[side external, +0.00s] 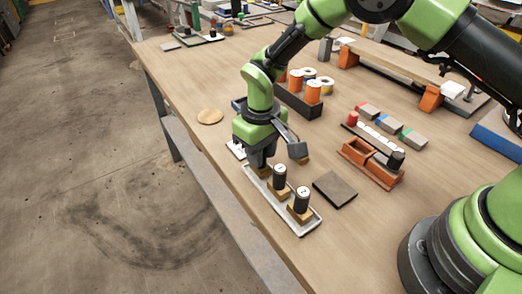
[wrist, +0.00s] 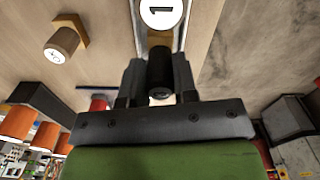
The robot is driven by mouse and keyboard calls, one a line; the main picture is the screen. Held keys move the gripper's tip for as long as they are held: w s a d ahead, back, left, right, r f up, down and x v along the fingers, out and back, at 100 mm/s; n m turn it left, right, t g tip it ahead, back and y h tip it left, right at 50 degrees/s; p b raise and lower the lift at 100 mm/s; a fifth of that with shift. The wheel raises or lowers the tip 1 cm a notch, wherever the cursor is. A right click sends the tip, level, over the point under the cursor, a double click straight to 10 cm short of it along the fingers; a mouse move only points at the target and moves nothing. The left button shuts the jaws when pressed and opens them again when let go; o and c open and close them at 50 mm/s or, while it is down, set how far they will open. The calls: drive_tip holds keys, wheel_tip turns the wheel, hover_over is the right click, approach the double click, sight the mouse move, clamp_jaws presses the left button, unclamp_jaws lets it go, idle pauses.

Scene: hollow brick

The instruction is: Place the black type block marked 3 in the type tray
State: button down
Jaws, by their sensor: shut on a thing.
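My gripper (side external: 261,163) is over the far-left end of the long pale type tray (side external: 311,226). In the wrist view my gripper (wrist: 158,78) is shut on a black cylindrical type block (wrist: 160,68); its number cannot be read. A wooden base (side external: 262,173) shows under the fingers at the tray end. Whether it touches the tray floor I cannot tell. Two black blocks with white tops stand upright on wooden bases in the tray, the middle one (side external: 279,178) and the near one (side external: 301,201). In the wrist view a white top marked 1 (wrist: 163,13) is beside the held block.
A tan block (wrist: 62,46) on a wooden base stands off the tray; its mark is unclear. A dark square plate (side external: 335,189) lies right of the tray. Orange bins (side external: 371,163) and orange spools (side external: 313,92) stand farther right and behind. The table edge runs close along the tray's left.

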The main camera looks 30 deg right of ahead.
drive_tip(key=shift+f, duration=0.15)
drive_tip(key=c, duration=0.9)
unclamp_jaws()
wheel_tip(320, 180, up, 12)
drive_tip(key=shift+r, duration=0.25)
drive_tip(key=s+d+r+m+t+y, duration=0.1)
drive_tip(key=s+d+r+m+t, duration=0.1)
drive_tip(key=s+d+r, duration=0.4)
drive_tip(key=s+d+r+m+t+y, duration=0.1)
drive_tip(key=s+r, duration=0.2)
drive_tip(key=r, duration=0.5)
drive_tip(key=s+d+m+t, duration=0.3)
drive_tip(key=s+t, duration=0.1)
drive_tip(key=s, duration=0.9)
drive_tip(key=shift+d+r, duration=0.3)
drive_tip(key=shift+d, duration=0.1)
